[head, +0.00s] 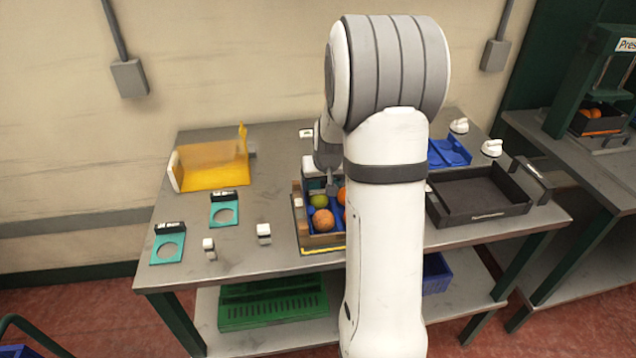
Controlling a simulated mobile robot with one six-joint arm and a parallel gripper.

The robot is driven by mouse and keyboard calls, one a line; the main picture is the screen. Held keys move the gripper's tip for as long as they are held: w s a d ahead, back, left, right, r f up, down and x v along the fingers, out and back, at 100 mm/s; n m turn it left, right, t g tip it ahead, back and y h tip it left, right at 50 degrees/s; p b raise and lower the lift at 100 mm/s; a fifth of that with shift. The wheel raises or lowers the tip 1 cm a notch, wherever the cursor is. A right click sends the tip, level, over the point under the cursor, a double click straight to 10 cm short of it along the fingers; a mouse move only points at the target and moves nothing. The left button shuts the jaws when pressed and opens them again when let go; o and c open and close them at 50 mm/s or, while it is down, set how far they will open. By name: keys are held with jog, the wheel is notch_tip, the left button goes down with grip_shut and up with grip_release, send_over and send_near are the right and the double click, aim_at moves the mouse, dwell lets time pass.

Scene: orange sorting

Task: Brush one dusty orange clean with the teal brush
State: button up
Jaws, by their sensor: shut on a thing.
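A wooden-sided crate (322,241) with a blue inside stands at mid-table, partly hidden behind my arm. In it lie a dull, brownish-orange fruit (323,220) at the front, a green fruit (319,201) behind it, and a brighter orange (342,196) half hidden by my arm. My gripper (328,187) points down over the crate, close above the fruit. It is shut on a small dark teal thing (314,183), which looks like the teal brush. Contact between brush and fruit cannot be told; the fingertips are small and partly hidden.
A yellow tray (213,167) and two teal plates with round holes (224,213) (168,246) are left. A black tray (478,203) and blue tray (449,152) are right.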

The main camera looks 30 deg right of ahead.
jog(key=shift+w+a, duration=0.2)
jog(key=shift+a, duration=0.5)
jog(key=shift+w+a, duration=0.15)
jog(key=shift+a, duration=0.5)
jog(key=shift+s+d, duration=0.2)
jog(key=shift+d, duration=0.5)
jog(key=shift+s+d, duration=0.2)
jog(key=shift+d, duration=0.5)
jog(key=shift+w+a, duration=0.2)
jog(key=shift+a, duration=0.5)
jog(key=shift+w+a, duration=0.2)
jog(key=shift+a, duration=0.45)
jog(key=shift+s+d, duration=0.2)
jog(key=shift+d, duration=0.5)
jog(key=shift+r+p, duration=1.75)
jog(key=shift+r, duration=1.8)
